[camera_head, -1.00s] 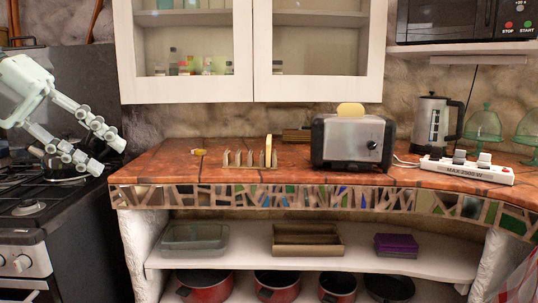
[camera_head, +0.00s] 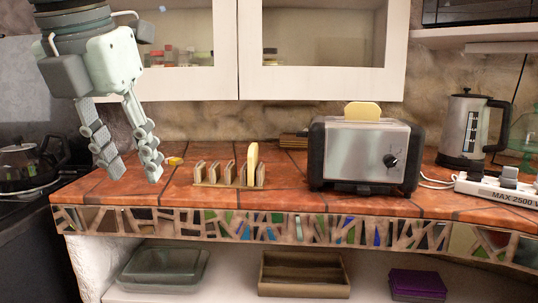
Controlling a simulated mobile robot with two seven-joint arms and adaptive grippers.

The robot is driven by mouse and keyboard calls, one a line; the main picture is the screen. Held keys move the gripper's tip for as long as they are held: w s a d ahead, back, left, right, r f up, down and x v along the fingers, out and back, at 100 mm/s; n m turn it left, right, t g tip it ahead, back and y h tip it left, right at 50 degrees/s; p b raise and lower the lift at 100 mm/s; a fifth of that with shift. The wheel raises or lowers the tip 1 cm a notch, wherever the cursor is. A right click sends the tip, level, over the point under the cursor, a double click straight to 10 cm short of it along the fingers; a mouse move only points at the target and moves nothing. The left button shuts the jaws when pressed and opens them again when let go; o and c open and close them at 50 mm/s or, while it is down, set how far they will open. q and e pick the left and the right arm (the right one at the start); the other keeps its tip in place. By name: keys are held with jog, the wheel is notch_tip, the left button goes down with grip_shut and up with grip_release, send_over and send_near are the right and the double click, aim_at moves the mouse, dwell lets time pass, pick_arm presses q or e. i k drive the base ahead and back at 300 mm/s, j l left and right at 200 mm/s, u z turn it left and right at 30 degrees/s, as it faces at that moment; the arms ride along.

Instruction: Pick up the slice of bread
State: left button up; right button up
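A pale slice of bread (camera_head: 252,163) stands upright at the right end of a small rack (camera_head: 207,183) on the tiled counter. Another pale slice (camera_head: 363,111) sticks up out of the top of the silver and black toaster (camera_head: 363,155). My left gripper (camera_head: 130,172) points down above the left end of the counter, left of the rack. Its two fingers are apart, with nothing between them. My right gripper is not in view.
The tiled counter (camera_head: 320,203) is clear in front of the rack and toaster. A kettle (camera_head: 463,130) and a white power strip (camera_head: 500,190) stand at the right. A white cabinet (camera_head: 320,85) hangs above. The stove is at the far left.

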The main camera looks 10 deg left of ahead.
aim_at(253, 150)
jog(key=i+l, duration=0.15)
jog(key=i, duration=0.45)
jog(key=i+l, duration=0.15)
jog(key=i, duration=0.45)
